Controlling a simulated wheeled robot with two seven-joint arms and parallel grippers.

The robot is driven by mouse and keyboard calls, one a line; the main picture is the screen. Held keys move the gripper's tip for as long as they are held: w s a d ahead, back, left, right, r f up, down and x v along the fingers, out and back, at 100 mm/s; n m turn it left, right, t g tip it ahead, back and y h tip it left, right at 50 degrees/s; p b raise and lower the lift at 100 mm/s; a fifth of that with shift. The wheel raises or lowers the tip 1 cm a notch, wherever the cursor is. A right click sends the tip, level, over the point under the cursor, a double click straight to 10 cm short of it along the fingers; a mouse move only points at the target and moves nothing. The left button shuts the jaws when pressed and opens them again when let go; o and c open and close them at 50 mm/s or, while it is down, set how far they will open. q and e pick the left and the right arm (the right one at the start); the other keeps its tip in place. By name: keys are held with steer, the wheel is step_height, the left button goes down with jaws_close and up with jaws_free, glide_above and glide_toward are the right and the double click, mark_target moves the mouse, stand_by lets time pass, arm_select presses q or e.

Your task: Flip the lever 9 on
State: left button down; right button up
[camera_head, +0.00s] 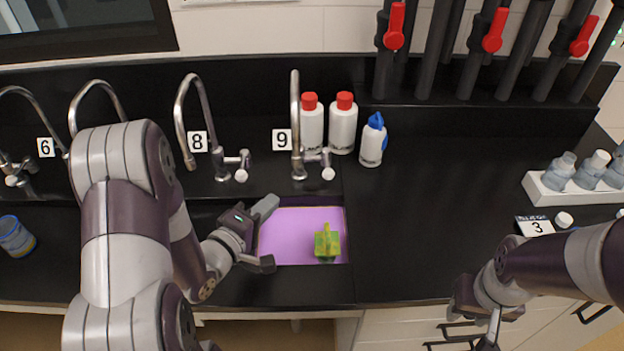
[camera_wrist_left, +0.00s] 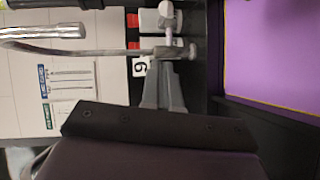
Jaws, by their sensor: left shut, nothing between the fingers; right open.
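Tap 9 (camera_head: 296,110) is a tall chrome gooseneck behind the purple-lined sink, beside its white label 9 (camera_head: 282,139). Its small lever (camera_head: 328,173) is on the right of the tap base. In the left wrist view, the tap (camera_wrist_left: 100,50) lies sideways, with its lever (camera_wrist_left: 168,18) near the top edge and its label (camera_wrist_left: 140,66) beside it. My left gripper (camera_head: 272,203) is shut and empty over the sink's back left, in front of the tap and apart from the lever. Its fingers (camera_wrist_left: 163,75) point toward the tap base. My right gripper (camera_head: 478,325) is open at the counter's front right, partly hidden.
The sink (camera_head: 280,240) holds a yellow-green object (camera_head: 327,243). Tap 8 (camera_head: 200,110) stands to the left. White bottles (camera_head: 343,125) with red caps and a blue-capped bottle (camera_head: 374,142) stand right of tap 9. The middle-right counter is clear.

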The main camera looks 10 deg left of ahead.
arm_select(q)
steer(key=shift+w, duration=0.1)
steer(key=p, duration=0.1)
glide_toward(327, 163)
steer(key=a, duration=0.2)
steer(key=shift+w+d+f+p, duration=0.15)
steer(key=shift+w+d+f, duration=0.05)
steer(key=shift+w+d, duration=0.55)
steer(key=shift+w+d+f+p, duration=0.15)
steer(key=shift+w+d+f, duration=0.1)
steer(key=shift+w+d, duration=0.45)
steer(key=shift+s+d, duration=0.1)
steer(key=shift+d, duration=0.15)
